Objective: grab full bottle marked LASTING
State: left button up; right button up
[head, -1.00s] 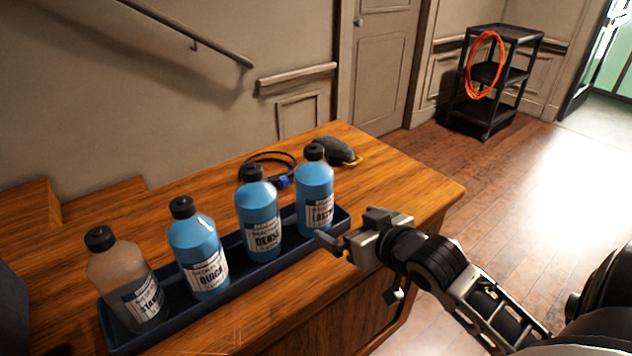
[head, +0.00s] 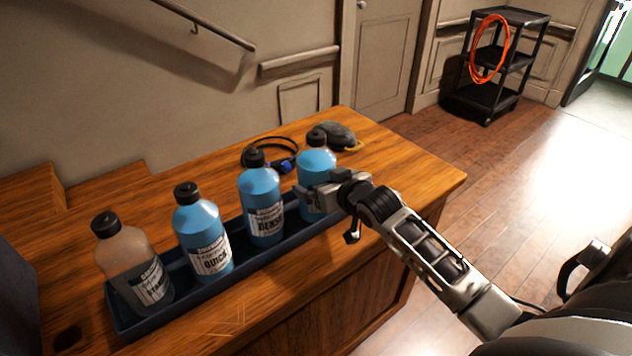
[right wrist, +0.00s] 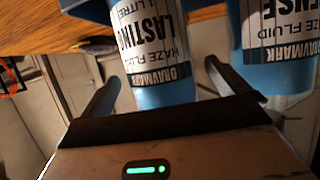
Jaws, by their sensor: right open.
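The blue-filled bottle marked LASTING (head: 316,164) stands upright at the right end of a dark tray (head: 190,299). In the head view my right gripper covers its label. My right gripper (head: 312,197) is at the bottle's mid-height, reaching in from the right. In the right wrist view the LASTING bottle (right wrist: 152,45) appears upside down between the two spread fingers (right wrist: 160,80). The fingers are open, one on each side of it, not closed on it. I cannot tell whether either finger touches it. My left gripper is not in view.
The blue DENSE bottle (head: 262,200) stands close beside LASTING, near one finger. The blue QUICK bottle (head: 203,235) and a pale, mostly clear bottle (head: 130,262) stand further left. A cable (head: 270,153) and a dark rounded object (head: 337,135) lie behind on the wooden desk (head: 400,170).

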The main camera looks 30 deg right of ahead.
jog(key=shift+x, duration=1.3)
jog(key=c, duration=1.7)
jog(key=shift+w+d+r, duration=0.1)
jog(key=shift+r, duration=0.1)
jog(key=shift+c, duration=0.5)
jog(key=shift+r, duration=0.1)
